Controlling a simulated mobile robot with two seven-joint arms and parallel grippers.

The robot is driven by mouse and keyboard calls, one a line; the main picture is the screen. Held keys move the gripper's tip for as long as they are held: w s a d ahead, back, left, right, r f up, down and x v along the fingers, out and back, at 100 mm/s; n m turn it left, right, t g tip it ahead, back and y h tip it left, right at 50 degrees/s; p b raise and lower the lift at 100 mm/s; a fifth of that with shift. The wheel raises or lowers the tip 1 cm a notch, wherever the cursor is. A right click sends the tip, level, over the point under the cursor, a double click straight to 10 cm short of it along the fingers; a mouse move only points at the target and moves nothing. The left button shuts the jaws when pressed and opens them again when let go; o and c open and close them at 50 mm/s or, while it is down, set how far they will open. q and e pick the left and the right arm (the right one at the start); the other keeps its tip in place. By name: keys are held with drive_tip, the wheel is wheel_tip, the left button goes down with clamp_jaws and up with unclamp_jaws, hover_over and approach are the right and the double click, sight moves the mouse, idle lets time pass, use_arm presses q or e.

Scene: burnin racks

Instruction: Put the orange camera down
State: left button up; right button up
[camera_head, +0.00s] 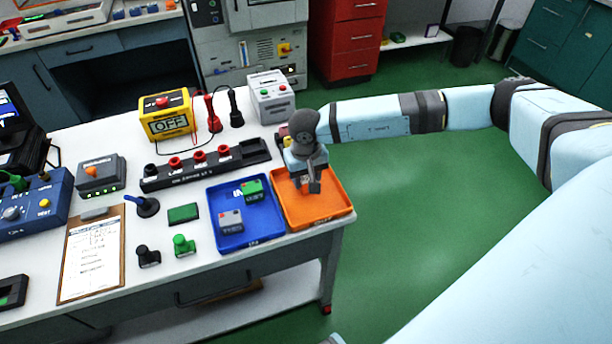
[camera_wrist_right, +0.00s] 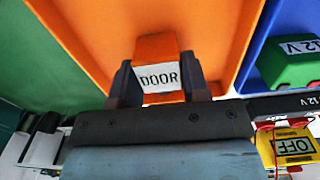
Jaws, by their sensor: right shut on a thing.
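The orange camera (camera_wrist_right: 156,48), a small block with a white "DOOR" label, is between the dark fingers of my right gripper (camera_wrist_right: 158,84) in the right wrist view. That gripper is shut on it. In the head view my right gripper (camera_head: 308,184) points down over the orange tray (camera_head: 328,209) at the bench's right end. The camera is hard to make out there, hidden by the gripper against the orange tray. I cannot tell whether it touches the tray floor. The orange tray (camera_wrist_right: 215,25) also fills the middle of the wrist view. My left gripper is not in view.
A blue tray (camera_head: 262,222) with a green block (camera_head: 252,190) and a grey block (camera_head: 230,219) adjoins the orange tray's left side. Behind stand a black socket strip (camera_head: 213,167), a yellow "OFF" box (camera_head: 166,114) and a white box (camera_head: 271,98). Green floor lies right of the bench.

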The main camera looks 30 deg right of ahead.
sight(306, 177)
drive_tip(key=shift+f, duration=0.2)
drive_tip(key=o, duration=0.7)
drive_tip(key=shift+r, duration=0.1)
drive_tip(key=shift+o, duration=1.3)
drive_tip(key=shift+r, duration=0.3)
wheel_tip(306, 177, up, 12)
drive_tip(key=shift+f, duration=0.15)
